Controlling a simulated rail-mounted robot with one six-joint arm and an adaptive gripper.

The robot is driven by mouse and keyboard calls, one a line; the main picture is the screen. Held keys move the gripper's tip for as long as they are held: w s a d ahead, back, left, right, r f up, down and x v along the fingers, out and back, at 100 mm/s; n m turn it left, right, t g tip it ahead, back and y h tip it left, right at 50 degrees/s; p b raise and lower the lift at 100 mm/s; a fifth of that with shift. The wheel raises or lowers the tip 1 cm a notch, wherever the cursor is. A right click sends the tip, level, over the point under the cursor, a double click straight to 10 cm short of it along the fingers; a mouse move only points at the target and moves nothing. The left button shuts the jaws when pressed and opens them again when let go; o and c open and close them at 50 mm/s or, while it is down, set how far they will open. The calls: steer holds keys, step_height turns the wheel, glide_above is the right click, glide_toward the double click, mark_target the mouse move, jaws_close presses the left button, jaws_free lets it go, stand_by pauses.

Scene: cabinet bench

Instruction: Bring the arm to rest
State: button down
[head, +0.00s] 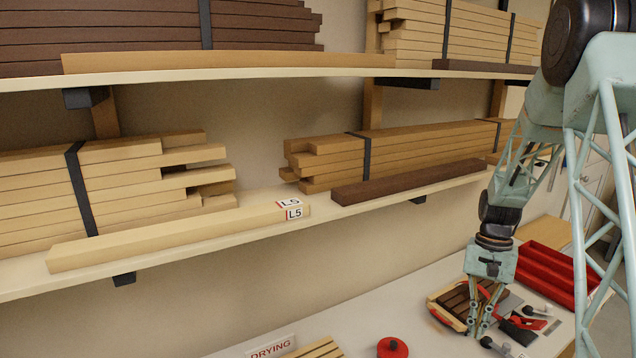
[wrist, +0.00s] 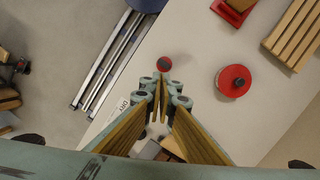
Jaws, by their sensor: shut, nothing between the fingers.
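My gripper (head: 481,325) hangs from the arm at the right of the head view, fingers pointing down over the white bench (head: 365,308). It also shows in the wrist view (wrist: 163,92), where its fingers are close together with nothing held between them. In the head view it stands in front of a wooden slatted box (head: 440,311) and hides part of it. I cannot tell the exact height of the fingertips above the bench.
A red tray (head: 545,273) lies behind the gripper. A round red-topped can (head: 392,347) stands left of it, near a DRYING sign (head: 271,346) and a slatted rack (wrist: 293,36). Shelves with strapped timber, including a board marked L5 (head: 180,237), run along the wall.

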steer(key=s+a+r+n+t+h+b, duration=0.1)
steer(key=s+a+r+n+t+b, duration=0.2)
steer(key=s+a+r+b, duration=0.9)
steer(key=s+a+r+n+t+b, duration=0.1)
steer(key=s+a+r, duration=0.1)
steer(key=s, duration=0.6)
steer(key=s+a+r+n+t+b, duration=0.1)
steer(key=s+a, duration=0.3)
steer(key=s, duration=0.5)
steer(key=s+a+r+n+t+b, duration=0.1)
steer(key=s+a+r+n, duration=0.1)
steer(key=s, duration=0.7)
steer(key=shift+s+a+r, duration=0.25)
steer(key=shift+a+r, duration=0.3)
steer(key=shift+a, duration=0.4)
